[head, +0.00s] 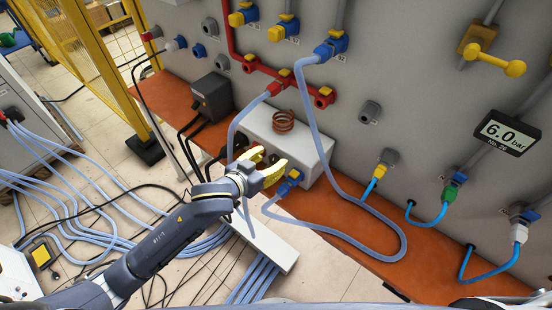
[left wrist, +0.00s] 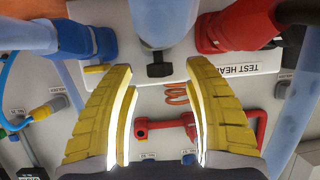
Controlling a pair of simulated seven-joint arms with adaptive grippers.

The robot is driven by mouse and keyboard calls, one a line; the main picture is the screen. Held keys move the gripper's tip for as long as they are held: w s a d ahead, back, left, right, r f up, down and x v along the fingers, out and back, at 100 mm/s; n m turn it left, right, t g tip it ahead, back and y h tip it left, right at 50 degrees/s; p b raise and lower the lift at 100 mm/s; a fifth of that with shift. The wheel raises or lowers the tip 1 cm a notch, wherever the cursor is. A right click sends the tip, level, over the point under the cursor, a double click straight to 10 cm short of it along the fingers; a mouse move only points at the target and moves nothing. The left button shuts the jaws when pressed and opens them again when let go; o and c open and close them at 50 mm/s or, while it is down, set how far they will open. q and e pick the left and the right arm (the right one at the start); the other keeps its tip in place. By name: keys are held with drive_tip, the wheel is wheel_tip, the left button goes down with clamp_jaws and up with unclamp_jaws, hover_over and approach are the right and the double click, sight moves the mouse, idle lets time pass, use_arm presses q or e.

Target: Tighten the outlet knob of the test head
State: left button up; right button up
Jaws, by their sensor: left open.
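The test head is a white box (head: 308,142) on the orange bench, with a copper coil on top. It fills the upper middle of the left wrist view, with its label (left wrist: 243,69) partly cut off. A black T-shaped knob (left wrist: 160,64) sits on its face between a blue hose fitting (left wrist: 84,40) and a red one (left wrist: 222,32). I cannot tell which knob is the outlet knob. My left gripper (head: 272,166) is open at the box's front; its yellow fingers stand apart on either side of the black knob in the left wrist view, with no clear contact. My right gripper is not in view.
Pale blue hoses (head: 318,130) loop around the test head and over the orange bench (head: 330,222). A black box (head: 211,97) stands left of it. The grey wall behind carries valves, ports and a 6.0 bar display (head: 507,133). Cables cover the floor at left.

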use_arm(q)
drive_tip(key=shift+w+d+f, duration=0.2)
drive_tip(key=shift+w+d, duration=0.1)
drive_tip(key=shift+w, duration=0.1)
drive_tip(key=shift+c, duration=0.5)
clamp_jaws()
